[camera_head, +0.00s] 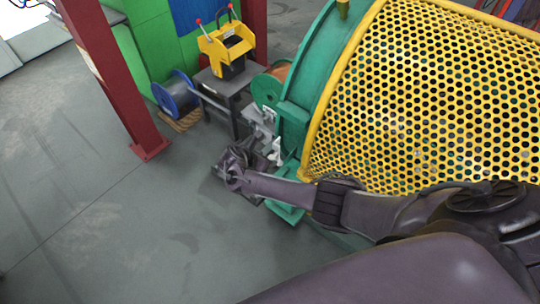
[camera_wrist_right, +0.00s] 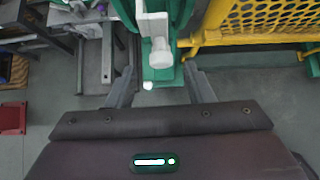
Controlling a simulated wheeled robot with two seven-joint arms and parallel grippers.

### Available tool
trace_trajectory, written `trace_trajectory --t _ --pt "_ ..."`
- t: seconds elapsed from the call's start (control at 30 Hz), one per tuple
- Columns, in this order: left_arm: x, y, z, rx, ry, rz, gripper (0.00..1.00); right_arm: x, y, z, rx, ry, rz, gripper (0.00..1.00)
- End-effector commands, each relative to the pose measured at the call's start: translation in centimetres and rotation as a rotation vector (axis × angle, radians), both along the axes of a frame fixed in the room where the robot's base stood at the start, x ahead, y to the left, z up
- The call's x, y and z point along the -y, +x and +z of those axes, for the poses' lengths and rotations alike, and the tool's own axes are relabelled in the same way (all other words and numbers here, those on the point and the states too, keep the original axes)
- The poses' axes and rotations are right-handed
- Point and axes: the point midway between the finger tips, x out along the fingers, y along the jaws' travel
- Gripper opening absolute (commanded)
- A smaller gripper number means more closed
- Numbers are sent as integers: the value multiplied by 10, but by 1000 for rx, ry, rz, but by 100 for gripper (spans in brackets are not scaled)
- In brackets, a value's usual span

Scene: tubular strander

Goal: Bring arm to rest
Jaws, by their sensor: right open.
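My right arm reaches in from the lower right of the head view. Its gripper (camera_head: 272,150) is beside the green end frame of the strander (camera_head: 292,120), close to light grey metal parts there. In the right wrist view the two fingers of the right gripper (camera_wrist_right: 166,88) stand wide apart with nothing between them. A white bracket with a round knob (camera_wrist_right: 158,50) shows just beyond the fingers, in front of the green frame. I cannot tell whether a finger touches it. My left gripper is not in view.
A yellow perforated guard (camera_head: 430,95) covers the machine on the right. A red post (camera_head: 105,75) stands at the left. A grey table (camera_head: 225,82) bears a yellow device (camera_head: 226,45); a blue spool (camera_head: 175,93) sits beside it. The grey floor (camera_head: 70,220) at lower left is clear.

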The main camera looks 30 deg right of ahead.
Motion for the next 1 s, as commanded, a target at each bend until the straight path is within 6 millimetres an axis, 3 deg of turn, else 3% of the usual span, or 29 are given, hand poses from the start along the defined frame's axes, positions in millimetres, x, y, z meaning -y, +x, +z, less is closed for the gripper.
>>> trace_trajectory --t 0.67,0.77,0.87,1.0 --pt "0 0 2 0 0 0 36 -5 -5 2 0 5 -5 47" --pt "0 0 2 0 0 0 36 -5 -18 -18 20 41 -35 47" --pt "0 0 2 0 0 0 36 -6 -47 -59 64 123 -108 47" --pt "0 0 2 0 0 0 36 -9 -115 -135 157 306 -297 47"
